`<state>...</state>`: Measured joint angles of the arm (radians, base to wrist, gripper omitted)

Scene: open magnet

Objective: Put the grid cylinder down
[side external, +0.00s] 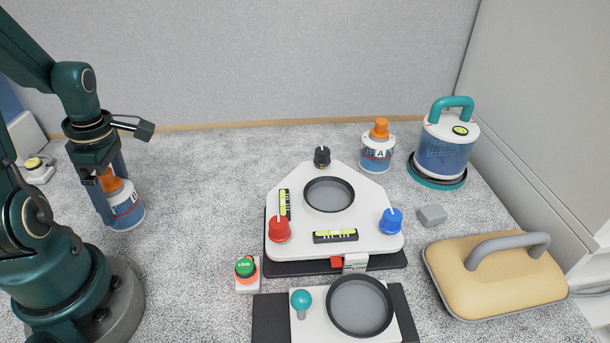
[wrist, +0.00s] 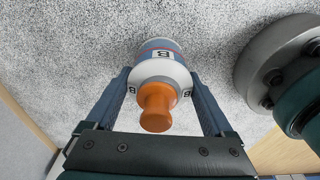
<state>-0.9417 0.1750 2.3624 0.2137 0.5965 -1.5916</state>
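A white and blue cylinder marked B (side external: 126,208) with an orange knob is at the left, between the fingers of my gripper (side external: 105,203). It is tilted a little in the side view, and its base appears at the carpet-like surface; whether it bears fully on it I cannot tell. In the wrist view the B cylinder (wrist: 160,72) has its orange knob towards the camera. The fingers of my gripper (wrist: 161,78) lie along both sides of its body and look shut on it. A similar cylinder marked A (side external: 376,155) stands upright at the back right.
A white plate (side external: 350,238) with a round recess, knobs and levels is central. A lower base (side external: 272,315) with another recess is in front. A green button (side external: 246,269), a teal-handled canister (side external: 443,150), a grey block (side external: 433,215) and a tan handled pad (side external: 495,280) surround it. Free surface lies between B and the plate.

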